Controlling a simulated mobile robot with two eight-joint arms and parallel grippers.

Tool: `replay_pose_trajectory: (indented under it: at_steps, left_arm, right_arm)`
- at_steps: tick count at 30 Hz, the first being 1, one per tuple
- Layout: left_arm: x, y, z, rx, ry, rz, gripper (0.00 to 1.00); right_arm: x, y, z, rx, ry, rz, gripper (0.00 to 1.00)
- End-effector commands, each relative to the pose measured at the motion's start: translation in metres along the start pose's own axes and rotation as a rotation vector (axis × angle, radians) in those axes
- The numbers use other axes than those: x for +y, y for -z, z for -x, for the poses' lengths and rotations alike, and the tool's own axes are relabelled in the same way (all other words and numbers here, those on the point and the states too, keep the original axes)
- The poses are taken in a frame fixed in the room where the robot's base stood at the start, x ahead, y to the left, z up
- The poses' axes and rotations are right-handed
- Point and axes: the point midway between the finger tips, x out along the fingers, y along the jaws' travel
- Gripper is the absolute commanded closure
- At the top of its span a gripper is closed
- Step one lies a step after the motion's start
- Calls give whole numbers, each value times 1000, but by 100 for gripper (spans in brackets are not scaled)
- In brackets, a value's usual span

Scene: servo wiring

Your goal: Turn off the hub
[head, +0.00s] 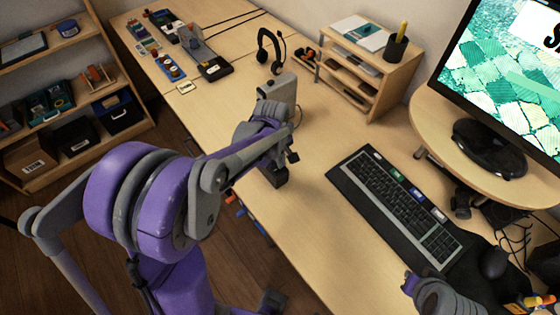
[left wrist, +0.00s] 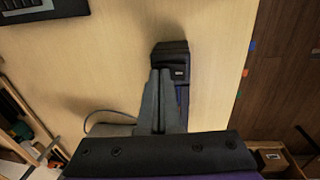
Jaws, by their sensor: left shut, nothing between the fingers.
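A small black box with a small pale mark, which looks like the hub (left wrist: 172,52), stands on the desk in the left wrist view. In the head view it appears as a dark block (head: 277,179) near the desk's front edge, partly behind my arm. My left gripper (left wrist: 161,75) is shut and empty, its fingertips right at the near side of the box; I cannot tell whether they touch. In the head view the left gripper (head: 283,160) is largely hidden by its arm. Part of my right arm shows at the lower right, its fingers unclear. I cannot make out a switch.
A keyboard (head: 395,205) lies right of the dark block, with a monitor (head: 505,75) beyond. A grey box (head: 277,88) with a cable is close behind my left arm. A headset (head: 268,50) and a wooden organizer (head: 377,85) stand farther back. Desk between block and keyboard is clear.

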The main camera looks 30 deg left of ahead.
Motion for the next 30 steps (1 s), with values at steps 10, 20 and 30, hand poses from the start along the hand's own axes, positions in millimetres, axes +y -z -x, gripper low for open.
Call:
replay_pose_trajectory:
  at_steps: [10,20,30]
  left_arm:
    - [-4,-1,-1,-1,1,0,100]
    - [-18,-1,2,-2,3,0,100]
    - [-17,-1,4,-2,3,-1,100]
  right_arm:
    - [0,0,0,0,0,0,100]
    - [0,0,0,0,0,0,100]
    - [0,1,1,1,0,0,100]
